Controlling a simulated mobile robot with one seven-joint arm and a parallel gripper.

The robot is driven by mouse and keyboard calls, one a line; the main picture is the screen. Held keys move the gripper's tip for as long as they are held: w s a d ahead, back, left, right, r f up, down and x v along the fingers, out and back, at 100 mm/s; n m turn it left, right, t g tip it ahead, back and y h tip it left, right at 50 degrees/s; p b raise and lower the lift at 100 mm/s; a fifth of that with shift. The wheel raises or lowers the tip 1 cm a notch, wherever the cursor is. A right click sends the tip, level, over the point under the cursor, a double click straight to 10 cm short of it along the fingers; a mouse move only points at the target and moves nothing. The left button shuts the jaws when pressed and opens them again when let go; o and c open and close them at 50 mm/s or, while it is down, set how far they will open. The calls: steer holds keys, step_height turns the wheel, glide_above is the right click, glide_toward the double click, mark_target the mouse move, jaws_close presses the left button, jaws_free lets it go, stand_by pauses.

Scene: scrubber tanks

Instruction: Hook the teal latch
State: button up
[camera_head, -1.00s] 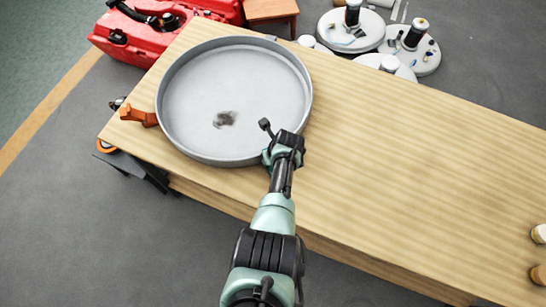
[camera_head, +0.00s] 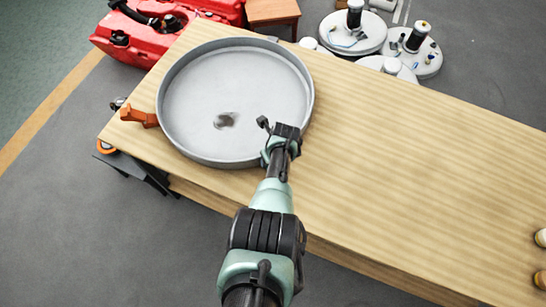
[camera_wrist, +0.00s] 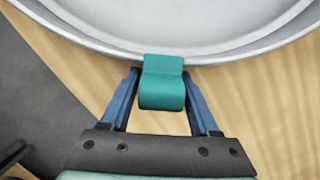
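The teal latch (camera_wrist: 162,84) sits at the near rim of the round grey pan (camera_wrist: 95,40) in the wrist view. It is a short tab with a rounded near end. My gripper (camera_wrist: 161,76) has one blue finger on each side of it. The fingertips lie close against both sides of the latch, close to the rim. In the head view my gripper (camera_head: 273,157) is at the pan's (camera_head: 190,158) lower right rim, and my wrist hides the latch there.
The pan stands on a wooden table (camera_head: 400,170), whose right part is mostly clear. An orange latch (camera_head: 138,116) is at the pan's left side. A red machine (camera_head: 150,35) and round white parts (camera_head: 353,32) lie beyond the table.

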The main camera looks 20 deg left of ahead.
steer(key=shift+o, duration=0.8)
steer(key=p+v, duration=0.8)
steer(key=v, duration=0.5)
